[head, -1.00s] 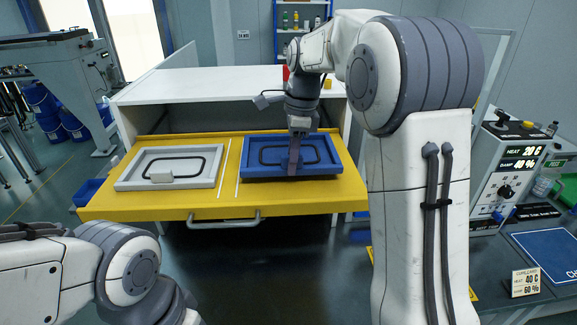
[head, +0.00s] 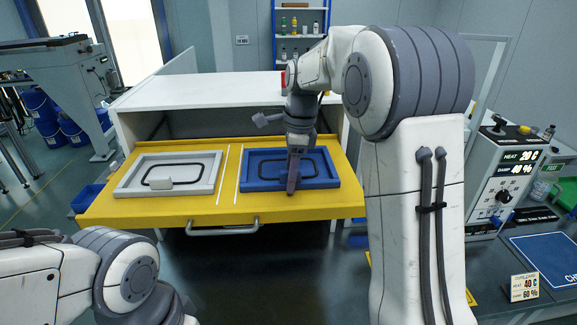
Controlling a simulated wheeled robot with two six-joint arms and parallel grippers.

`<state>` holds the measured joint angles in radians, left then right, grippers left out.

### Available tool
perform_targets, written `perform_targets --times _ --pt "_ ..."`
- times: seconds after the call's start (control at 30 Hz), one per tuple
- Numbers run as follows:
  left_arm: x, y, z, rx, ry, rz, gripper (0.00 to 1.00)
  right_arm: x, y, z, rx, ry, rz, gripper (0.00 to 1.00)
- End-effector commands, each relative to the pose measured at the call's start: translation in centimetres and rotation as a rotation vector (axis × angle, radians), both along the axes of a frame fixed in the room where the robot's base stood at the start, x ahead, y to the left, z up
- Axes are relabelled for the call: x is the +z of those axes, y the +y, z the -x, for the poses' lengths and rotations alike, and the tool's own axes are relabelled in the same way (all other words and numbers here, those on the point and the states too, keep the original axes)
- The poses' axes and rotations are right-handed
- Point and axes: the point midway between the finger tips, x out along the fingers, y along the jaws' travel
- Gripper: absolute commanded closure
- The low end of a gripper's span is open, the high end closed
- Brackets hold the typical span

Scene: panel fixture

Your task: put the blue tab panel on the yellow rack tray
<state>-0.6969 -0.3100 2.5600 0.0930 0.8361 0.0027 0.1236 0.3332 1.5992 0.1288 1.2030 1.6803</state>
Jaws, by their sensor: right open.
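The blue tab panel (head: 253,184), a blue frame with a dark looped line inside, lies flat on the right half of the yellow rack tray (head: 229,212). My right gripper (head: 291,186) points down over the panel's front edge, right of its middle. It is open, but its fingers look narrow from this side, and I cannot tell whether they still touch the panel. The fingers hide the part of the panel where a tab would be. My left gripper is out of view; only my left arm shows at the lower left.
A grey panel (head: 134,189) with a pale block-like tab (head: 160,183) lies on the tray's left half. White lines separate the halves. The tray sticks out of a white cabinet (head: 215,92) and has a front handle (head: 222,230). A control box (head: 508,183) stands at the right.

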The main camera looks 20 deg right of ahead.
Motion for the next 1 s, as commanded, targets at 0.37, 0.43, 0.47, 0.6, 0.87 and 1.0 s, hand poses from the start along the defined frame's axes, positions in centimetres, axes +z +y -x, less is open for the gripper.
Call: perform_targets --times 0.37,0.43,0.47,0.6,0.87,1.0 --pt "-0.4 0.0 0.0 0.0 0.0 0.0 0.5 6.7 -0.8 0.0 -0.001 -0.008 0.001 0.49" --pt "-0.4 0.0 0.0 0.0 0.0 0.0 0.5 8.2 -1.0 0.0 -0.001 -0.006 0.001 0.49" --pt "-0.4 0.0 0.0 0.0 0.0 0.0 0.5 8.7 -1.0 0.1 -0.001 -0.005 0.0 0.49" --pt "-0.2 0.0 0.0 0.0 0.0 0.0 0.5 10.8 -1.3 0.1 -0.001 -0.004 0.0 0.49" --pt "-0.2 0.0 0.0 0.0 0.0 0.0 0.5 12.0 -1.4 0.3 0.0 0.0 0.0 0.49" --pt "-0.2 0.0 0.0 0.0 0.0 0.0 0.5 11.5 0.3 0.9 0.105 -0.009 0.003 0.49"
